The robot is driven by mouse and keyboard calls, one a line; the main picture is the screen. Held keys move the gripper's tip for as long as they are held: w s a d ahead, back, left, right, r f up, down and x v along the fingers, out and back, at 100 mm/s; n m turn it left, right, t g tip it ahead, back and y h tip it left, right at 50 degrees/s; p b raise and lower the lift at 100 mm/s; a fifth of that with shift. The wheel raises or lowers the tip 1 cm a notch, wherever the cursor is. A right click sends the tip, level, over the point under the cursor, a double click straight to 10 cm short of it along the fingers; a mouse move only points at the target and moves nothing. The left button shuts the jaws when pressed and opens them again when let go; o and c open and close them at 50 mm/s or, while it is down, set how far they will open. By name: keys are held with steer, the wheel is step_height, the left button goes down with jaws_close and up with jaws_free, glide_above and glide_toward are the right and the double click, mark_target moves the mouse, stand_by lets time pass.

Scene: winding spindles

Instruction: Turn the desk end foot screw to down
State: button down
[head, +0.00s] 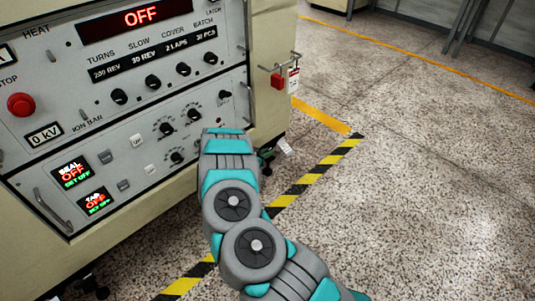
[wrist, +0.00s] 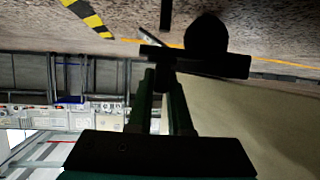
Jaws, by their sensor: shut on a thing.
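In the wrist view, my gripper (wrist: 168,80) reaches up the picture to the cabinet's underside edge. Its two narrow fingers are closed at a dark crosswise piece, which I take to be the foot screw (wrist: 215,64). The piece is in deep shadow, so its thread and its height setting cannot be read. In the head view, my arm covers the lower right corner of the cream cabinet (head: 110,250). The gripper and the foot screw are mostly hidden behind the arm there.
A dark round shape (wrist: 206,34), possibly a castor, sits right beside the foot screw. A tag (head: 285,147) hangs low at the cabinet's corner. A red padlock (head: 277,81) hangs above. Striped floor tape (head: 310,178) passes by the corner. Open speckled floor lies to the right.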

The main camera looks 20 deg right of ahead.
stand_by(0.6)
steer(key=c, duration=0.8)
jaws_free()
steer(key=shift+c, duration=0.2)
steer(key=shift+g, duration=0.3)
steer(key=v, duration=0.7)
steer(key=shift+a+p, duration=0.35)
steer(key=shift+o, duration=0.3)
steer(key=shift+s+r, duration=0.1)
steer(key=shift+s, duration=0.05)
